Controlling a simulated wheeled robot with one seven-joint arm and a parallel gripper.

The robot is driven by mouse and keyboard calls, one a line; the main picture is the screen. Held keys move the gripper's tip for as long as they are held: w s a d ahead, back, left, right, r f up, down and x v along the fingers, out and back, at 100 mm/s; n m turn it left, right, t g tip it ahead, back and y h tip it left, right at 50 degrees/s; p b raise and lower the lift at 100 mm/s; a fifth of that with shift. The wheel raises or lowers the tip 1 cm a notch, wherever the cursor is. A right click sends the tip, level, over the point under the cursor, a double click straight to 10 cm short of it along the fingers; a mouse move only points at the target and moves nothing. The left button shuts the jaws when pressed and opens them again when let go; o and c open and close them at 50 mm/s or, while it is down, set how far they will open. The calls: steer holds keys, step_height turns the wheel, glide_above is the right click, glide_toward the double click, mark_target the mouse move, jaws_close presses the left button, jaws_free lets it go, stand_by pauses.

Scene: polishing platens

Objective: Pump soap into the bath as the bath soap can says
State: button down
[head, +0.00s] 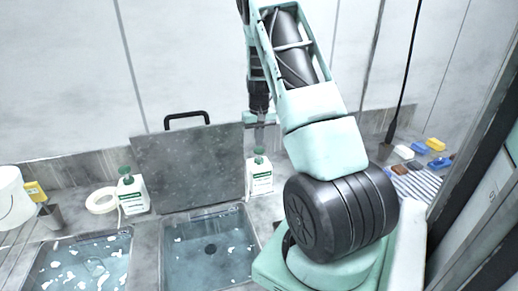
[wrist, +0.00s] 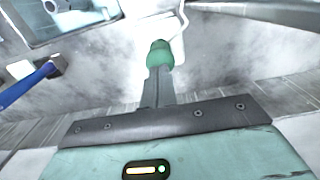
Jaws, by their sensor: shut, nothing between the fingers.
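A white soap bottle with a green pump top (head: 260,176) stands at the back, by the right corner of the right bath. A similar bottle with a green pump (head: 132,192) stands left of the grey panel. Their labels are too small to read. The right bath (head: 211,248) holds water with white foam patches, and so does the left bath (head: 82,266). My gripper (head: 260,138) points down, shut and empty, just above the right bottle's pump. In the wrist view a green pump top (wrist: 160,53) shows at the shut fingertips (wrist: 159,72); I cannot tell whether they touch.
A grey panel with a black handle (head: 188,165) stands upright behind the right bath. A white tape-like ring (head: 101,201), a grey cup (head: 51,216) and a white bucket (head: 14,197) are at left. Coloured blocks (head: 438,162) lie at right. A blue-handled tool (wrist: 28,86) shows in the wrist view.

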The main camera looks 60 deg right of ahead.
mark_target(259, 149)
steer(key=shift+f, duration=0.15)
steer(key=shift+f+b, duration=1.15)
steer(key=shift+f, duration=0.3)
steer(key=shift+r+p, duration=1.1)
steer(key=shift+r, duration=0.55)
